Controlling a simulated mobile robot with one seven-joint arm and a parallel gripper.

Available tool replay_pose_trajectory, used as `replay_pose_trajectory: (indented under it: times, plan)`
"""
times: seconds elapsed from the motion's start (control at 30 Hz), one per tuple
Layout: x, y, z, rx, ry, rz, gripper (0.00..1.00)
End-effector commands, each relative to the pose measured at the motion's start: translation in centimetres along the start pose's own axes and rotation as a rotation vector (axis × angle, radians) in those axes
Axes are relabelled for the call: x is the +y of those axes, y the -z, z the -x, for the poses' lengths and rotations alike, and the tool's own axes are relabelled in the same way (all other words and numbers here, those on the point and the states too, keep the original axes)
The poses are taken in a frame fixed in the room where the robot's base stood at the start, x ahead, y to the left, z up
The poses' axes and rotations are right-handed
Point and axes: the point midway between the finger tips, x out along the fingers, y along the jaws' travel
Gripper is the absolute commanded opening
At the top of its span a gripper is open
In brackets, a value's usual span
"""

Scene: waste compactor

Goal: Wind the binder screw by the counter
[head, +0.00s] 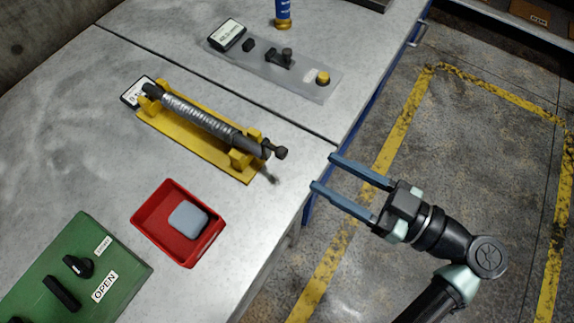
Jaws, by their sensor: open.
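The binder screw (200,116) is a ribbed grey cylinder lying on a yellow cradle (172,136) on the grey bench. A dark knob or handle (279,152) sticks out at its right end, near the bench edge. A small black-framed white panel, perhaps the counter (138,91), sits at its left end; its markings are too small to read. My gripper (323,171) is open and empty, just right of the knob at the bench edge. Its two blue fingers point left toward the knob and appear apart from it.
A red tray (152,214) holds a grey-blue block (188,218). A green panel (125,262) with black handles and an OPEN label is at lower left. A grey plate (300,82) with knobs and a similar panel (227,35) lies farther back. Floor right of the bench is clear.

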Motion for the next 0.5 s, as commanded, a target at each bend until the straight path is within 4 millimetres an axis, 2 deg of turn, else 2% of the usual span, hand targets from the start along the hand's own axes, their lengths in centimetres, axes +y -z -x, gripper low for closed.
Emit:
replay_pose_trajectory:
  times: [0.07,0.17,0.27,0.5]
  plan:
    - [-0.5,-0.4,0.3,0.024,0.01,0.011,0.56]
    - [-0.7,-0.2,-0.3,0.03,0.015,0.013,0.56]
    - [-0.7,0.0,-1.8,0.028,0.017,0.013,0.56]
    - [-0.8,0.2,-6.9,0.027,0.017,0.012,0.56]
